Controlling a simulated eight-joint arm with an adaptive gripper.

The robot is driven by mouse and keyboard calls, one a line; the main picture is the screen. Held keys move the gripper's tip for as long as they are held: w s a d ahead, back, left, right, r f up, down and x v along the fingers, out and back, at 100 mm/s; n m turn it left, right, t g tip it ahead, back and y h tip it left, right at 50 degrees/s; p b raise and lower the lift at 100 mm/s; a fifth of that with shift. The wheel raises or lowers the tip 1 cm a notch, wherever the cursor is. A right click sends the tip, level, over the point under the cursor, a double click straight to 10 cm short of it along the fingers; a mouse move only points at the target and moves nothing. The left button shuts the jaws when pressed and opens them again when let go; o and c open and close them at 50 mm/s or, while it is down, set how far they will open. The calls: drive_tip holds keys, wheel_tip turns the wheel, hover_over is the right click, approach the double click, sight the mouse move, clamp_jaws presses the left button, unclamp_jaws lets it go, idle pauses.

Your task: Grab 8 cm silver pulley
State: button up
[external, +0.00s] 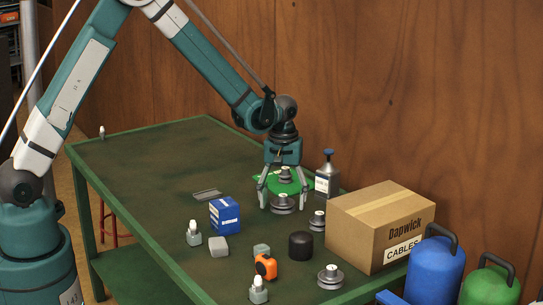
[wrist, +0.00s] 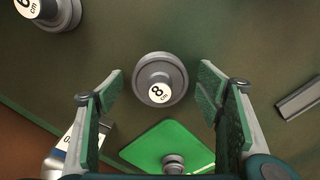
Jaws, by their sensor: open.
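The silver pulley labelled "8 cm" (wrist: 160,79) stands upright on the green table, label up. It also shows in the external view (external: 283,205). My gripper (external: 284,200) points down over this pulley, fingers spread to either side of it. In the wrist view my gripper (wrist: 161,88) is open, with the pulley between and slightly beyond the fingertips, and visible gaps on both sides. I cannot tell how far the fingertips are above the table.
A smaller pulley (wrist: 173,162) sits on a bright green mat (wrist: 150,148). Another labelled pulley (wrist: 48,12) is cut off at upper left. A bottle (external: 328,178) and a cardboard box (external: 380,225) stand to the right. A blue box (external: 224,215) is at left; the table's left part is mostly clear.

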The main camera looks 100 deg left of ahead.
sight(283, 196)
drive_tip(key=shift+c, duration=0.7)
drive_tip(key=c, duration=1)
drive_tip(key=shift+r, duration=0.1)
drive_tip(key=shift+r+p, duration=0.65)
drive_tip(key=shift+r, duration=4.25)
